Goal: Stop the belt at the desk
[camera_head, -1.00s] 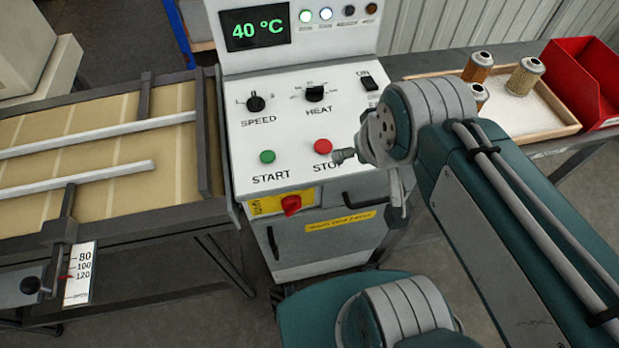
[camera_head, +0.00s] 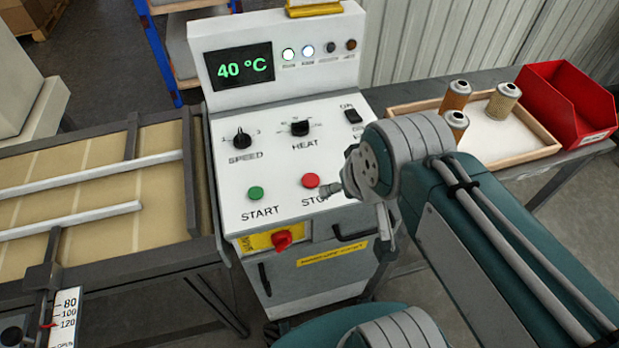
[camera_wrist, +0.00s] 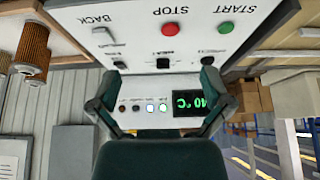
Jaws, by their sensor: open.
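The control desk (camera_head: 285,225) stands in the middle of the head view with a sloped white panel. Its red STOP button (camera_head: 310,180) sits right of the green START button (camera_head: 256,193); part of the STOP label is hidden by my arm. The tan belt (camera_head: 100,205) lies left of the desk. In the wrist view the red STOP button (camera_wrist: 170,28) and green START button (camera_wrist: 226,28) show upside down near the top. My gripper (camera_wrist: 162,73) is open and empty in the wrist view, its fingers spread apart over the panel, clear of the STOP button in the picture.
The panel also has a SPEED knob (camera_head: 242,138), HEAT knob (camera_head: 300,128) and a black switch (camera_head: 352,116). A red knob (camera_head: 282,240) is on the front. A wooden tray (camera_head: 540,147) with filter cartridges and a red bin (camera_head: 575,100) stand at right.

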